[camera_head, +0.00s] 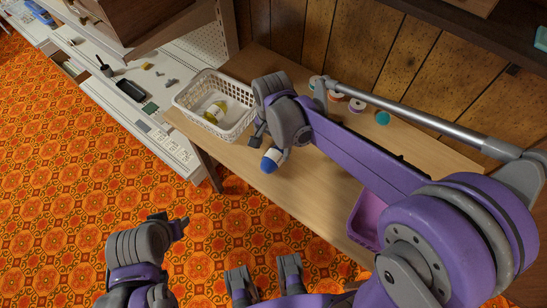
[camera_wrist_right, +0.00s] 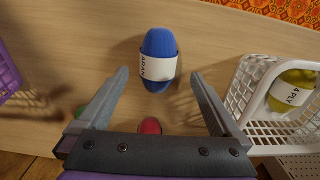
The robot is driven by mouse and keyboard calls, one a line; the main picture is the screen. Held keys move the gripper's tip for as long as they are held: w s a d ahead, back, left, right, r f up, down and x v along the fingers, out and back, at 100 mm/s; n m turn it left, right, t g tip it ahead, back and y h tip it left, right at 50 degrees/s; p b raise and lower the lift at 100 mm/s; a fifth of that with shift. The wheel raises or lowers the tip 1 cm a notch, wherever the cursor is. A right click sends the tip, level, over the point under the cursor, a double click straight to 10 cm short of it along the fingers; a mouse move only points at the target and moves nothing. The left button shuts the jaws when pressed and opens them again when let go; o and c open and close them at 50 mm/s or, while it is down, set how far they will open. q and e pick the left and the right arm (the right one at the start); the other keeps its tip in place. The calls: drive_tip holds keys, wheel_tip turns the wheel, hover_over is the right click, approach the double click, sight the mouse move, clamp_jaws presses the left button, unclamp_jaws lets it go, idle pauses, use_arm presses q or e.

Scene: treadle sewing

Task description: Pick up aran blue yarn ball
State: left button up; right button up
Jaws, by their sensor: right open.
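The aran blue yarn ball (camera_head: 269,161), blue with a white label band, lies on the wooden table near its front edge. In the right wrist view the yarn ball (camera_wrist_right: 160,42) shows its "ARAN" label. My right gripper (camera_head: 270,144) is above the ball. In the right wrist view the right gripper (camera_wrist_right: 157,78) is open, its fingers apart, with the ball beyond and between the tips, apparently not touched. Grey and purple parts of my own body show low in the head view; which is the left gripper's fingers is unclear.
A white basket (camera_head: 180,106) holding a yellow "4 PLY" yarn ball (camera_wrist_right: 291,91) stands left of the ball. A purple bin (camera_head: 360,222) stands to the right. Several spools, one teal (camera_head: 383,118), stand near the wall. A red item (camera_wrist_right: 150,126) lies behind the ball.

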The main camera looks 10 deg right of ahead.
sight(274, 154)
wheel_tip(274, 154, down, 5)
drive_tip(key=shift+s+d+r, duration=0.1)
drive_tip(key=shift+d, duration=0.05)
drive_tip(key=c, duration=1.4)
